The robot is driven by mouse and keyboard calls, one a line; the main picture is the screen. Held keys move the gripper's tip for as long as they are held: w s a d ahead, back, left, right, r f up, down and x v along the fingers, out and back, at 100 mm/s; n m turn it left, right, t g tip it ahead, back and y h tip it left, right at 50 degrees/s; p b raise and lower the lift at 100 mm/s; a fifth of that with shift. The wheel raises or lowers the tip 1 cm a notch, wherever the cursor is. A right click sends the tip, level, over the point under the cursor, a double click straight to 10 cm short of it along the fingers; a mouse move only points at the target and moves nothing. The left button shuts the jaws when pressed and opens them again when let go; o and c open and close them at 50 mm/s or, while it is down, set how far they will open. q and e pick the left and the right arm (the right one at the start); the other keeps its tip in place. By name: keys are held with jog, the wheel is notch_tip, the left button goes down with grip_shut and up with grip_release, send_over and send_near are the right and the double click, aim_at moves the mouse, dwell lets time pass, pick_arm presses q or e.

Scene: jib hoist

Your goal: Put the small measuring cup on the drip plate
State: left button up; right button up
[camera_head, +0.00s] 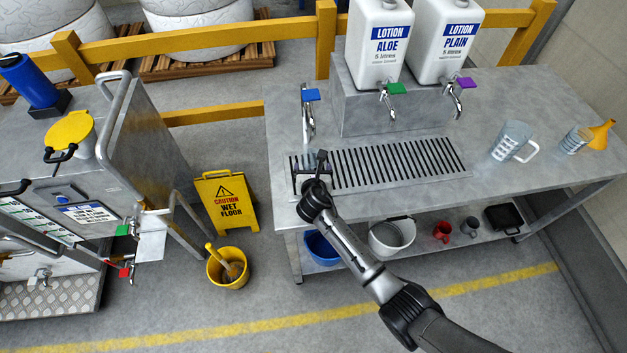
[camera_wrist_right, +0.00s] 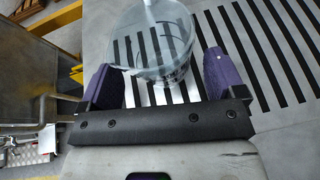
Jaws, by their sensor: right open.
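A small clear measuring cup (camera_wrist_right: 150,45) with dark markings shows in the right wrist view, over the slats at the left end of the drip plate (camera_head: 400,160). It appears to stand on the plate. My right gripper (camera_head: 309,166) is open there; in its wrist view (camera_wrist_right: 160,82) the two purple-padded fingers are on either side of the cup, with no clear grip. In the head view my gripper largely hides this cup. The drip plate's slats also show in the wrist view (camera_wrist_right: 255,50). My left gripper is out of view.
A blue-handled tap (camera_head: 308,112) stands close behind my right gripper. Lotion jugs with green and purple taps (camera_head: 378,40) (camera_head: 445,40) stand on a raised block. A larger clear measuring jug (camera_head: 508,142), another clear cup (camera_head: 573,142) and a yellow funnel (camera_head: 601,135) stand at the right.

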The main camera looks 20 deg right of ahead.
jog(key=p+v, duration=0.2)
jog(key=v, duration=0.7)
jog(key=shift+f, duration=0.1)
jog(key=shift+s+a+r+p, duration=0.15)
jog(key=shift+s+r+p, duration=0.15)
jog(key=shift+s, duration=0.35)
jog(key=shift+f, duration=0.1)
jog(key=s+d+m+g+y, duration=0.1)
jog(key=s+m+g, duration=0.2)
jog(key=s+m, duration=0.7)
jog(key=s+d+f+m+g+y, duration=0.1)
jog(key=s+d+m+g+y, duration=0.1)
jog(key=s+m, duration=0.8)
jog(key=s+d+m+g+y, duration=0.1)
jog(key=s+m+g, duration=0.3)
jog(key=s+m, duration=0.5)
jog(key=s+d, duration=0.1)
jog(key=s, duration=0.6)
jog(key=shift+d+f+m+y, duration=0.25)
jog(key=shift+f+m+y, duration=0.05)
jog(key=shift+m, duration=0.1)
